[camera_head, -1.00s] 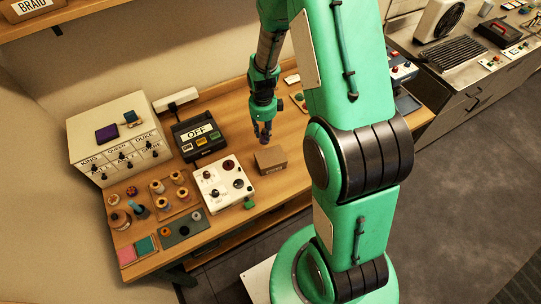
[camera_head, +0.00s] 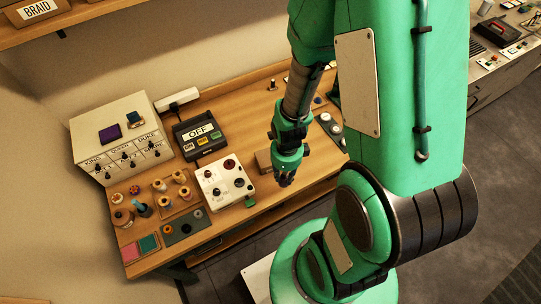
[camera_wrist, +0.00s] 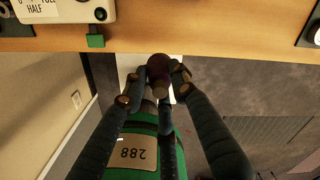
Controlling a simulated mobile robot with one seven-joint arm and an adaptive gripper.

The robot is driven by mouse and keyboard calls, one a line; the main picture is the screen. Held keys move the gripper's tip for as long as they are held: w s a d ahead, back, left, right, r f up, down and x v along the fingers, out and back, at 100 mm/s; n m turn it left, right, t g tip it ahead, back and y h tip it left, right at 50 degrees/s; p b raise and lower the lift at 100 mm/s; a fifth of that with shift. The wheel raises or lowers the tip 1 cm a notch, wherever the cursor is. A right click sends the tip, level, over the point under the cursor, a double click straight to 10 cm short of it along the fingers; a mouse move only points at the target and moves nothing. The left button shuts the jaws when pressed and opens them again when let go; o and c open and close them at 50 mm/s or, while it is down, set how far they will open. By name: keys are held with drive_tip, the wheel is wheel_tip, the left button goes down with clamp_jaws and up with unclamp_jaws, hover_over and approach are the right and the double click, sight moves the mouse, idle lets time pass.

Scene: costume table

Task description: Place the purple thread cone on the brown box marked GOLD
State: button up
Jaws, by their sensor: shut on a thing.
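My gripper (camera_head: 285,183) hangs near the table's front edge, right of and in front of the brown box in the head view. In the wrist view its fingers (camera_wrist: 155,84) are shut on a dark purple, rounded thing, the purple thread cone (camera_wrist: 159,66). The cone is mostly hidden by the fingers in the head view. The brown box (camera_head: 263,161) sits on the table, partly hidden behind my gripper; no GOLD marking is readable. The box is not visible in the wrist view.
Left of the brown box is a white control box (camera_head: 222,184) with knobs and a green piece (camera_head: 250,201) at its front. Several thread spools (camera_head: 160,186) stand at the left. The table's front edge (camera_wrist: 200,46) crosses the wrist view, with floor beyond it.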

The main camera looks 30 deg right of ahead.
drive_tip(key=shift+s, duration=0.2)
drive_tip(key=shift+w, duration=0.15)
drive_tip(key=w+d, duration=0.1)
drive_tip(key=w, duration=0.4)
drive_tip(key=w+d+f+p, duration=0.1)
drive_tip(key=w, duration=0.4)
drive_tip(key=w+d+p, duration=0.1)
drive_tip(key=w, duration=0.4)
drive_tip(key=shift+w+f, duration=0.25)
drive_tip(key=shift+f, duration=0.1)
drive_tip(key=shift+f+p, duration=0.4)
drive_tip(key=shift+f, duration=1.25)
drive_tip(key=shift+f, duration=0.15)
drive_tip(key=o, duration=1.1)
